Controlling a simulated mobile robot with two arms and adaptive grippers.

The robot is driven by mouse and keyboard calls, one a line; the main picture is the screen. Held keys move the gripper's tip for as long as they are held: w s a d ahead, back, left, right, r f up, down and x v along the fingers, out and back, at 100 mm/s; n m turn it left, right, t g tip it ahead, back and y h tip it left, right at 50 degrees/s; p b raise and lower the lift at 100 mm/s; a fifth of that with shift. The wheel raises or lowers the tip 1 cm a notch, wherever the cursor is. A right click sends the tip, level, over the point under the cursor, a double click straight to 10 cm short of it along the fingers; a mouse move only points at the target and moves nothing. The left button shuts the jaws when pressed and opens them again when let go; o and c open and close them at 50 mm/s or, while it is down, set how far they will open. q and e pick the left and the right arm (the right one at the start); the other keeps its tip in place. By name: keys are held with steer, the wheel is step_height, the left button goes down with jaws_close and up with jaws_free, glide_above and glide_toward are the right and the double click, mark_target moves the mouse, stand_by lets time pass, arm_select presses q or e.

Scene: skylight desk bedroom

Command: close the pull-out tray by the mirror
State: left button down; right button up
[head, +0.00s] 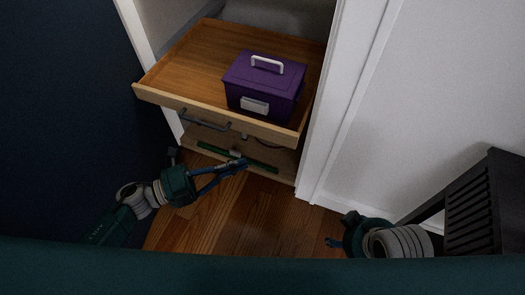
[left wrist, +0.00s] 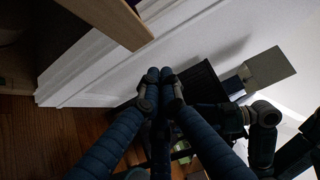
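The wooden pull-out tray (head: 180,62) stands out of a white-framed recess in the head view. A dark bar handle (head: 205,120) is on its front board. A purple box (head: 264,88) with white handle and latch sits on the tray. My left gripper (head: 240,164) is in front of and below the tray's front board, apart from the handle. In the left wrist view its fingertips (left wrist: 160,75) are together with nothing seen between them. A wooden board, seemingly the tray's (left wrist: 115,18), shows there at upper left. My right gripper (head: 333,242) is low, right of centre, mostly hidden by its wrist. I cannot identify a mirror.
A lower wooden board with a green strip (head: 262,166) lies beneath the tray. The white door frame (head: 325,130) stands close on the tray's right. A black slatted piece of furniture (head: 485,205) is at right. Bare wood floor (head: 250,215) lies in front.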

mark_target(275, 141)
arm_select(q)
steer(key=w+x, duration=0.1)
steer(key=x, duration=0.3)
steer(key=a+b+x, duration=0.1)
steer(key=x, duration=0.3)
steer(key=w+x, duration=0.1)
steer(key=x, duration=0.3)
steer(key=shift+w, duration=0.45)
